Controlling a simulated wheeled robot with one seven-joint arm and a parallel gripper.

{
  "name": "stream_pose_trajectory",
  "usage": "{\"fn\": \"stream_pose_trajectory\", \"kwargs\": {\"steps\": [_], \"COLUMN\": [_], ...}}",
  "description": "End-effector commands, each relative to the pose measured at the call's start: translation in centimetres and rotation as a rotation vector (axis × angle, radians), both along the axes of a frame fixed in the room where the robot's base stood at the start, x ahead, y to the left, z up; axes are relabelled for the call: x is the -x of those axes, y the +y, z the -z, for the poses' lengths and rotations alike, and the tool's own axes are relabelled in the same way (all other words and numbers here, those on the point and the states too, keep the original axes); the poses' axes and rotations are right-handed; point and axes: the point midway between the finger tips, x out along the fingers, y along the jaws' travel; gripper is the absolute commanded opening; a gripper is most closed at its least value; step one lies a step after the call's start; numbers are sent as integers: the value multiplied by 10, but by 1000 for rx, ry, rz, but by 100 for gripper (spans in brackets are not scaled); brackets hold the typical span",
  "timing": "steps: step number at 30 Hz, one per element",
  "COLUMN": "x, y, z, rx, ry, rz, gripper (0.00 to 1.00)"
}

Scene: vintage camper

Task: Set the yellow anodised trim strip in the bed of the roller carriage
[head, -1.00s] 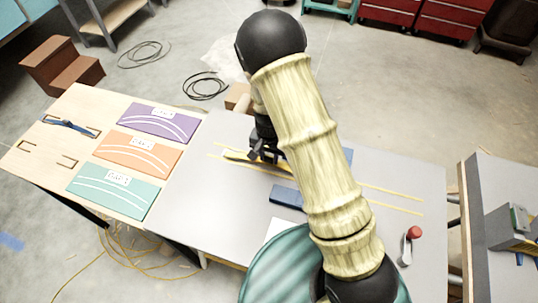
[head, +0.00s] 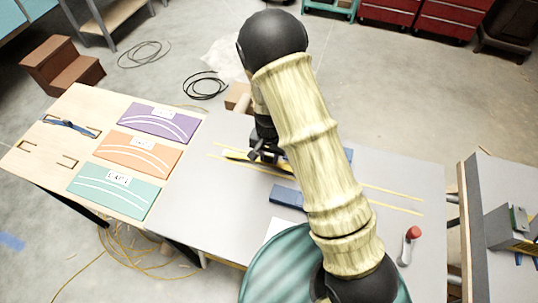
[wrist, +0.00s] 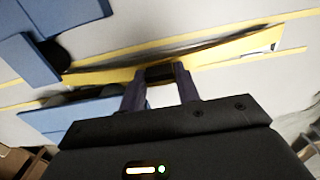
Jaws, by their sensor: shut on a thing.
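My gripper (wrist: 160,76) is shut on the yellow anodised trim strip (wrist: 105,75), low over the grey tabletop. The strip runs slantwise across the wrist view, with a dark face along part of it. In the head view, my gripper (head: 260,155) is partly behind my arm, and only a short dark-and-yellow part of the strip (head: 236,156) shows. Blue blocks, which look like parts of the roller carriage (wrist: 55,15), lie at the left of the wrist view, with dark rounded parts beside them. I cannot tell whether the strip touches the carriage bed.
Thin yellow lines (head: 392,190) run along the grey table (head: 190,205). A blue block (head: 287,196) and a red-knobbed lever (head: 410,240) are on it. A wooden board (head: 75,110) with purple, orange and teal panels adjoins at left. Another bench (head: 485,180) stands at right.

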Motion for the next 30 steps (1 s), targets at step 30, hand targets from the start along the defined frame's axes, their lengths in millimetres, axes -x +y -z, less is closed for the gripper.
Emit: {"fn": "stream_pose_trajectory", "kwargs": {"steps": [30], "x": [0], "y": [0], "z": [12], "rx": [0], "ry": [0], "rz": [0], "gripper": [9]}}
